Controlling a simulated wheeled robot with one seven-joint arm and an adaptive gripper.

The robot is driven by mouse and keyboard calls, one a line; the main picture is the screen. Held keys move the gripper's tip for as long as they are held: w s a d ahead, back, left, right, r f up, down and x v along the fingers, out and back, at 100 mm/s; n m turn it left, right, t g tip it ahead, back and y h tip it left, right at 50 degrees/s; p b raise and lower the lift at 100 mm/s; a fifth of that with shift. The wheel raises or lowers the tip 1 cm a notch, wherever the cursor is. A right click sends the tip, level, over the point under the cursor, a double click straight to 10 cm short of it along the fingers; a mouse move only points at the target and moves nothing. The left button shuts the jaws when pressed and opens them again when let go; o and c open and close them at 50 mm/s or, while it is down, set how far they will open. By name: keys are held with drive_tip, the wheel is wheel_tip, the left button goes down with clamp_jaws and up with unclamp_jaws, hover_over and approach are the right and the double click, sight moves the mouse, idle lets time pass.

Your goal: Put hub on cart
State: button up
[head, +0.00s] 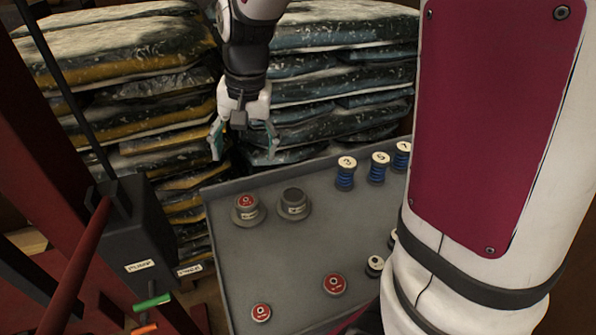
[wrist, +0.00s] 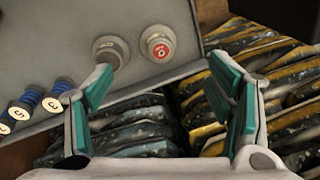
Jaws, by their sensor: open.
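My gripper (head: 243,145) is open and empty, with green pads, above and behind the far edge of a grey metal top (head: 235,262). The wrist view shows its two fingers (wrist: 162,95) wide apart, with nothing between the pads. On the top are a round grey piece with a red numbered cap (head: 246,206) and a plain grey labelled cup-like piece (head: 293,203) beside it. The wrist view shows the red-capped piece (wrist: 158,44) and the grey piece (wrist: 110,50) beyond the fingers. I cannot tell which part is the hub, or whether this top is the cart.
Blue spools with white numbered tops (head: 346,172) stand along the far right. Stacked bags (head: 130,70) rise behind. A dark box with a label (head: 137,235) and red frame bars stand left. My arm hides the right side.

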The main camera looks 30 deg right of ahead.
drive_tip(key=s+r+n+t, duration=0.1)
drive_tip(key=s+r+n, duration=0.2)
drive_tip(key=s, duration=0.7)
drive_tip(key=s+r+n+t, duration=0.2)
drive_tip(key=s+r, duration=0.3)
drive_tip(key=s, duration=0.5)
drive_tip(key=shift+n+h, duration=0.4)
drive_tip(key=shift+n, duration=0.3)
drive_tip(key=shift+d, duration=0.1)
